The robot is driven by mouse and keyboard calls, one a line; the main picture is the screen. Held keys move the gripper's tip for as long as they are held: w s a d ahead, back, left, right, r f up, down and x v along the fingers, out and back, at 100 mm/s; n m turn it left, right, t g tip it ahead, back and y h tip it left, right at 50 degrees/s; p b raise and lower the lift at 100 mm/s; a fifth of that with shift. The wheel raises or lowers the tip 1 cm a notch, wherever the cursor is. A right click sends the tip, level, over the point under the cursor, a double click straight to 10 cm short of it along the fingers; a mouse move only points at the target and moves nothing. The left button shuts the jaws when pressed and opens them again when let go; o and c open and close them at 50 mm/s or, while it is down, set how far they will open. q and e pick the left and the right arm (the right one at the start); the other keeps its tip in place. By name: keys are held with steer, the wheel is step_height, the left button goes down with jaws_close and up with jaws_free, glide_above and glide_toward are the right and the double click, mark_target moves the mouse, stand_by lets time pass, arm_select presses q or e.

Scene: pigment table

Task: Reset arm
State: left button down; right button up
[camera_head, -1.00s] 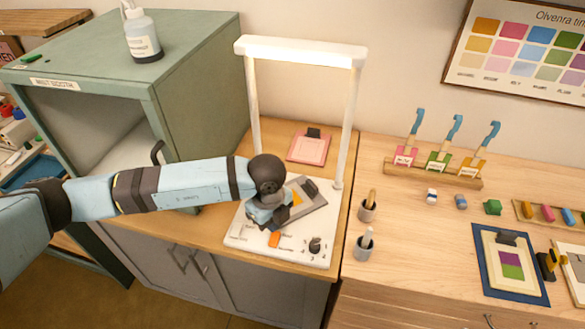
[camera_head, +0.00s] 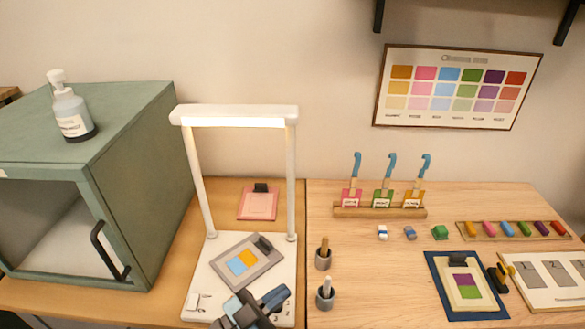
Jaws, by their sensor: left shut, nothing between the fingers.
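My left gripper (camera_head: 245,309) is at the bottom of the head view, over the front part of the white base (camera_head: 203,272) of the lamp stand. Its fingers look closed with nothing held. It hides part of the base's front and some of its controls. A grey clipboard (camera_head: 268,265) with a blue and a yellow square lies on the base, just beyond the gripper. My right gripper is not in view.
The white lamp frame (camera_head: 238,115) stands upright above the base, its bar lit. A green booth (camera_head: 150,190) with a bottle (camera_head: 72,110) on top stands at left. Two small grey pots (camera_head: 325,298) stand to the right. Bare wood (camera_head: 375,280) lies between pots and blue board (camera_head: 440,300).

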arm_select(q)
steer(key=s+a+f+n+g+y, duration=0.1)
steer(key=s+a+f+n+y, duration=0.4)
steer(key=f, duration=0.5)
steer(key=s+a+f+n+y, duration=0.5)
steer(key=a+f+y, duration=0.4)
steer(key=a, duration=0.3)
steer(key=shift+s+f+n+g, duration=0.4)
steer(key=shift+s+f, duration=0.15)
steer(key=shift+f, duration=0.25)
